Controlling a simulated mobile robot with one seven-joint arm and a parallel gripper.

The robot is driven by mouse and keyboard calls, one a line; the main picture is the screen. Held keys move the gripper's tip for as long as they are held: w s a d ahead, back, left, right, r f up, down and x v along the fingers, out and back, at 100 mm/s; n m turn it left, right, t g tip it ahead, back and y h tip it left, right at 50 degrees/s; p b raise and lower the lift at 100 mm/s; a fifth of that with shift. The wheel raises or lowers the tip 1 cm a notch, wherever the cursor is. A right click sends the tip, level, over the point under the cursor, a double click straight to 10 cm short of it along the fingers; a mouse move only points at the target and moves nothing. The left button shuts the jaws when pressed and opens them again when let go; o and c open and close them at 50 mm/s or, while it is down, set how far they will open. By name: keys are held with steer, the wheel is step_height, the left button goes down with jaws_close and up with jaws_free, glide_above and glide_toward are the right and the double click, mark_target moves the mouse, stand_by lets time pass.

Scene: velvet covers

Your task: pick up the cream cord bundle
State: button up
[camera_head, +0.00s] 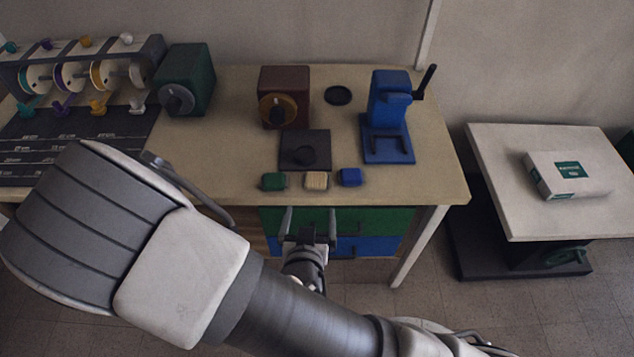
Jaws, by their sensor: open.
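The cream cord bundle (316,181) lies near the front edge of the wooden workbench (430,180). It sits between a green bundle (273,181) on its left and a blue bundle (350,177) on its right, with small gaps. My gripper (309,215) is open, its two fingers pointing toward the bench. In the picture it is just below the cream bundle, in front of the green drawer. Nothing shows between the fingers. How high the fingertips are relative to the bench top is hard to tell.
Behind the bundles are a dark square plate (304,146), a maroon box with a dial (284,97) and a blue crank device (388,115). A green box (184,80) and spool rack (85,72) stand left. A white table (500,190) holding a carton (567,174) stands right.

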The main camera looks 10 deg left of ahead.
steer(key=shift+w+f+b, duration=0.8)
steer(key=shift+w+b, duration=0.4)
steer(key=shift+b, duration=0.65)
steer(key=b, duration=0.2)
glide_toward(316, 178)
steer(key=x, duration=0.4)
steer(key=shift+a+f, duration=0.15)
steer(key=shift+f, duration=0.25)
steer(key=shift+r+x, duration=0.15)
steer(key=shift+x, duration=1.3)
steer(key=shift+r+x, duration=0.15)
steer(key=shift+x, duration=1.3)
steer(key=shift+w, duration=0.15)
steer(key=c, duration=1.1)
